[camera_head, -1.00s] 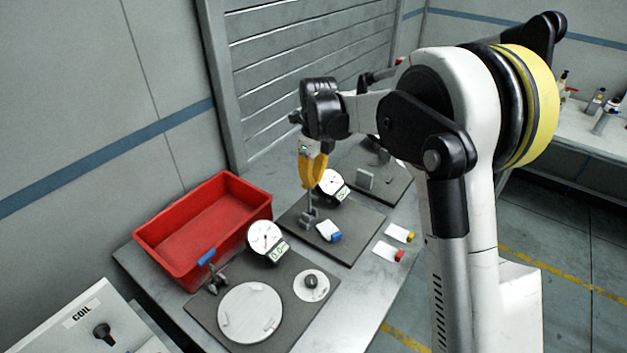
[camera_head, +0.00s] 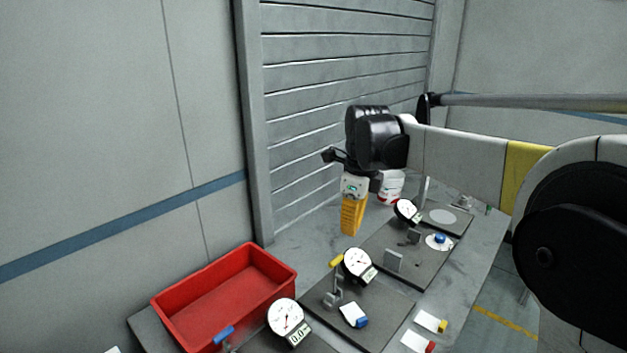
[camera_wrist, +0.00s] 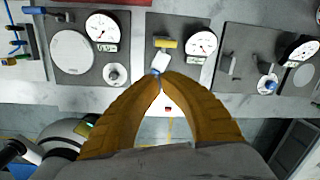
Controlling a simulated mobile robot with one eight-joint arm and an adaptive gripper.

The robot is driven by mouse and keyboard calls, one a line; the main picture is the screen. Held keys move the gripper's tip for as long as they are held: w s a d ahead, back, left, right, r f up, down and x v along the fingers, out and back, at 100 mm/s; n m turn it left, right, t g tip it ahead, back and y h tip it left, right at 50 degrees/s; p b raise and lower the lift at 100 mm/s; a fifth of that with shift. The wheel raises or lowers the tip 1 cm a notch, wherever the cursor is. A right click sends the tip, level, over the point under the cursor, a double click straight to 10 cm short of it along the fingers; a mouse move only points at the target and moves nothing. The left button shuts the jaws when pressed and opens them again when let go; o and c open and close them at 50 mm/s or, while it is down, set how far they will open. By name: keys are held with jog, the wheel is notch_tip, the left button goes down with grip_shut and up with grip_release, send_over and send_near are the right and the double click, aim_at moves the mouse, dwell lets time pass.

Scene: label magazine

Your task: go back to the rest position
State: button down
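My gripper (camera_head: 352,215) hangs with its yellow fingers pointing down, above the far side of the bench, behind the middle gauge station. In the wrist view its two curved fingers (camera_wrist: 161,78) meet at the tips with nothing held between them. A white piece with a blue end (camera_head: 354,315) lies on the middle dark plate (camera_head: 385,318). It also shows just beyond the fingertips in the wrist view (camera_wrist: 161,62). The clamp with the yellow handle (camera_head: 336,261) stands free on that plate, apart from the gripper.
A red bin (camera_head: 225,300) stands at the left. Dial gauges (camera_head: 357,264) rise from the plates. White pieces with yellow (camera_head: 428,321) and red (camera_head: 416,342) ends lie along the front edge. A slatted wall (camera_head: 330,100) is behind my gripper.

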jog(key=s+d+f+n+t+b, duration=0.2)
jog(key=s+f+n, duration=0.2)
jog(key=s+n, duration=0.4)
jog(key=s+d+f+n+t+b, duration=0.2)
jog(key=s+f+n, duration=0.3)
jog(key=s+n, duration=0.3)
jog(key=s+d+f+n+t+b, duration=0.2)
jog(key=s+f+n+b, duration=0.2)
jog(key=s+n, duration=0.4)
jog(key=s+f, duration=0.1)
jog(key=s, duration=0.1)
jog(key=shift+s+h, duration=0.3)
jog(key=shift+s, duration=0.05)
